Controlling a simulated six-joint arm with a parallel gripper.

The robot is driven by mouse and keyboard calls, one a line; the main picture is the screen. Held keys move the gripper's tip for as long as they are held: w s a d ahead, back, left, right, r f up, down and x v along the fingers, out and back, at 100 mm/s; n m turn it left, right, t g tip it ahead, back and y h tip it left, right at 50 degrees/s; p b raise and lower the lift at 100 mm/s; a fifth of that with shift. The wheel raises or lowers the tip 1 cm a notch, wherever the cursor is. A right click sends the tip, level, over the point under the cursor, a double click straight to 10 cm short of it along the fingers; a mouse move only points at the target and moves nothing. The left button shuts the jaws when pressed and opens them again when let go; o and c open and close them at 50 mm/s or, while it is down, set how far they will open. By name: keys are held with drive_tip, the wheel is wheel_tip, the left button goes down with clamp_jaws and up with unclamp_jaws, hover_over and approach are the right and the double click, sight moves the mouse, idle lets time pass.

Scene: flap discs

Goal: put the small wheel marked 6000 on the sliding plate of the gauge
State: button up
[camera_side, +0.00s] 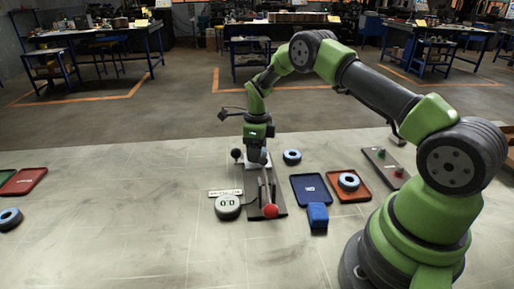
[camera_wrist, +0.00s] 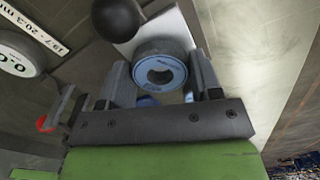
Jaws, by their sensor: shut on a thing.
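My gripper (camera_wrist: 162,82) is shut on a small blue-and-grey wheel (camera_wrist: 160,50), with one finger at each side of it. Print on the wheel's face is too small to read. The pale sliding plate (camera_wrist: 183,30) of the gauge lies behind the wheel in the wrist view; I cannot tell whether they touch. In the side view my gripper (camera_side: 257,152) points down at the far end of the gauge's dark base (camera_side: 252,199). The held wheel is hard to make out there. The gauge's round display (camera_side: 228,205) reads 0.0.
A red-knobbed lever (camera_side: 271,211) and a black ball (camera_side: 237,153) stand by the gauge. Other wheels lie on the table (camera_side: 291,157), on an orange tray (camera_side: 362,195) and at far left (camera_side: 10,218). A blue tray (camera_side: 311,198) and blue block (camera_side: 317,215) sit right.

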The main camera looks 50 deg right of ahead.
drive_tip(key=shift+f, duration=0.25)
drive_tip(key=shift+f, duration=0.3)
drive_tip(key=o, duration=1)
drive_tip(key=shift+o, duration=0.2)
drive_tip(key=shift+r, duration=0.1)
drive_tip(key=shift+r, duration=3.4)
